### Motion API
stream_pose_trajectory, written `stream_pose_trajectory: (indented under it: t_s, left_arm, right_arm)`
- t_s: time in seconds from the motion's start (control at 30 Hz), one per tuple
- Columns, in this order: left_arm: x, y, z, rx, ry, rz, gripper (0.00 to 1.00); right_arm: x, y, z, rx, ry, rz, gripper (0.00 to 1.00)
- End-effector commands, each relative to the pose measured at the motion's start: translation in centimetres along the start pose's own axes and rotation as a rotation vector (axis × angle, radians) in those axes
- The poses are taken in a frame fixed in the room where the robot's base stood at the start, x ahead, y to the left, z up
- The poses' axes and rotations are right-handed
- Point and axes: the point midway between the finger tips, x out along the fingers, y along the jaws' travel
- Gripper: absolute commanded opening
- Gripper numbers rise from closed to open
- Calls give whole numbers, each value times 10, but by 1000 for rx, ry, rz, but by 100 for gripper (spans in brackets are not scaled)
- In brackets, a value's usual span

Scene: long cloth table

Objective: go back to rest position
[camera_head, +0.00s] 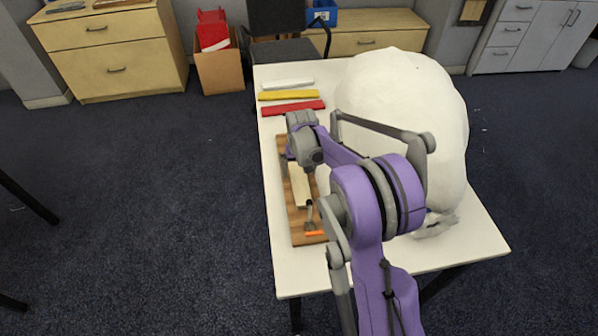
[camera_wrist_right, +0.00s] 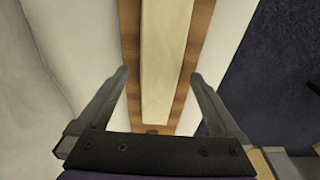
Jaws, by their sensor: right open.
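My right arm reaches over the white table (camera_head: 282,275) from the front. Its gripper (camera_wrist_right: 160,75) hangs above a brown wooden board with a pale flat strip on it. In the right wrist view the two fingers stand wide apart with nothing between them. The pale strip (camera_wrist_right: 163,50) lies along the board (camera_wrist_right: 129,25) below the fingers. In the head view the board (camera_head: 299,238) lies near the table's left edge, partly hidden by my arm. My right fingertips are mostly hidden there. My left gripper is in neither view.
A large white rounded lump (camera_head: 400,85) covers much of the table's right side, close beside my arm. White (camera_head: 288,83), yellow (camera_head: 289,95) and red (camera_head: 293,107) bars lie at the back left. A small orange-ended tool (camera_head: 314,233) lies on the board's near end.

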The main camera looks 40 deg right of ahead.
Motion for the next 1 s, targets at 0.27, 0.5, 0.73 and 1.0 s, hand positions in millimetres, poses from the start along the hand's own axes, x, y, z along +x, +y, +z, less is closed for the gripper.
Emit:
stream_pose_trajectory:
  t_s: [0.27, 0.5, 0.73, 1.0]
  left_arm:
    - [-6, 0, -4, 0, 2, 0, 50]
    - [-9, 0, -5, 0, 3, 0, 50]
    - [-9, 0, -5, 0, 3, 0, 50]
    - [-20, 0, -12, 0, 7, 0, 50]
  right_arm:
    - [-58, 0, 0, 0, 0, 0, 100]
    - [-89, 0, 0, 0, 0, 0, 100]
    - [-94, 0, 0, 0, 0, 0, 100]
    - [-127, -26, 34, -65, 36, -16, 100]
